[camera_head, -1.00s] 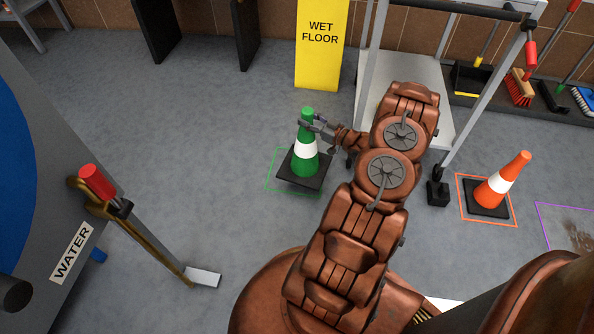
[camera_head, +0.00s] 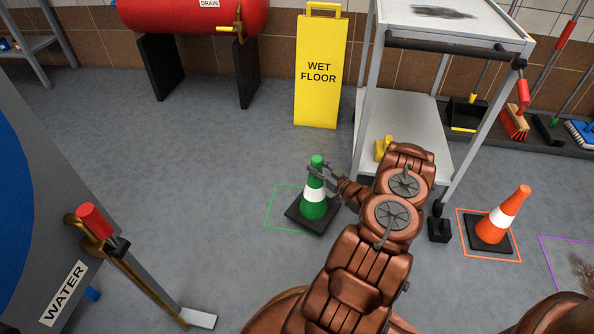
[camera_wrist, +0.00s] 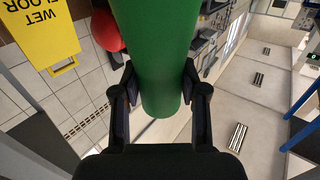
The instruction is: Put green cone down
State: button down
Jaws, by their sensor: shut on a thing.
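The green cone (camera_head: 314,206) has a white band and a dark square base. It stands nearly upright in the head view, its base overlapping the right part of a green outlined square (camera_head: 268,218) on the floor. I cannot tell whether the base touches the floor. My gripper (camera_head: 318,170) is closed around the upper part of the cone, coming from the right. In the wrist view the green cone (camera_wrist: 158,60) runs between the two dark fingers (camera_wrist: 160,98). The cone's base is out of that view.
An orange cone (camera_head: 499,218) stands in an orange outline at right. A cart (camera_head: 415,120) is behind my arm, with a black block (camera_head: 438,230) near its leg. A yellow wet floor sign (camera_head: 321,75) stands behind. A pipe with a red handle (camera_head: 95,220) is at left. Floor left of the cone is clear.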

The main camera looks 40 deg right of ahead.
aim_at(313, 178)
jog(key=w+a+f+b, duration=0.2)
jog(key=w+f, duration=0.2)
jog(key=w, duration=0.4)
jog(key=shift+w+f+b, duration=0.15)
jog(key=shift+w+b, duration=0.2)
jog(key=shift+b, duration=0.05)
jog(key=shift+f, duration=0.2)
jog(key=c, duration=0.6)
grip_release()
jog(key=shift+r, duration=0.1)
jog(key=s, duration=0.4)
jog(key=s+p, duration=0.1)
jog(key=s, duration=0.3)
jog(key=s+p, duration=0.1)
jog(key=s, duration=0.3)
jog(key=shift+a, duration=0.35)
jog(key=shift+r, duration=0.1)
